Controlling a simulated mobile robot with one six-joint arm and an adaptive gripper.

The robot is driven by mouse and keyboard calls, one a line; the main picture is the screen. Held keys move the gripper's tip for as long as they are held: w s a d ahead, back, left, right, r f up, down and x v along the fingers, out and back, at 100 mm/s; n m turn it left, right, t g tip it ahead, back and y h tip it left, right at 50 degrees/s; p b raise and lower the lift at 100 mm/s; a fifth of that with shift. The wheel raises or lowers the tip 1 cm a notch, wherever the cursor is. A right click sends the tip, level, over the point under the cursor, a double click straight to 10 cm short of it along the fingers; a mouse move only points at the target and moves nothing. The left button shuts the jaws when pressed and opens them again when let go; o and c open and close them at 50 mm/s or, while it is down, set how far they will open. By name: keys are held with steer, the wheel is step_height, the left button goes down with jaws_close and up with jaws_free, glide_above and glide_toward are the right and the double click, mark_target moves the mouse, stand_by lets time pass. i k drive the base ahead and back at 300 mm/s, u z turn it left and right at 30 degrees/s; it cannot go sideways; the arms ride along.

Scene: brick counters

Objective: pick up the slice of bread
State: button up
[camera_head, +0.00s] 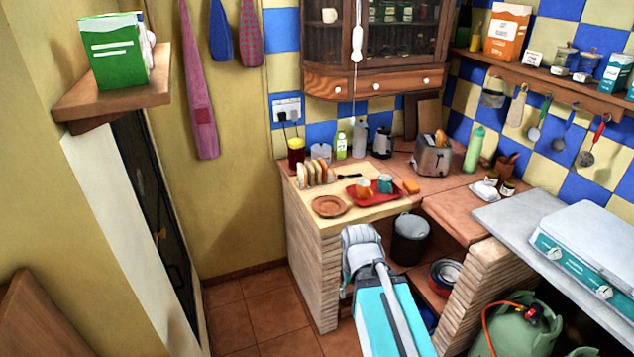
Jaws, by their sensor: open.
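Several slices of bread (316,173) stand upright in a row, apparently in a rack, on the left part of the counter. A slice of bread (440,137) also sticks out of the top of the metal toaster (432,160) farther back. My white and turquoise arm and body parts show at the bottom centre, in front of the counter. I cannot make out my gripper or its fingers in this view.
A brown plate (329,207) lies near the counter's front edge. Bottles and a kettle (382,142) stand behind. A wall cabinet (371,84) hangs above. A dark bin (411,243) stands below.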

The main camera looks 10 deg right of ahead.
mark_target(441, 136)
steer(key=z, duration=0.6)
steer(key=k, duration=0.75)
steer(key=z, duration=0.95)
steer(key=k, duration=0.65)
steer(key=z, duration=0.35)
steer(key=i, duration=1.25)
steer(key=u, duration=0.6)
steer(key=i, duration=0.75)
steer(key=u, duration=0.45)
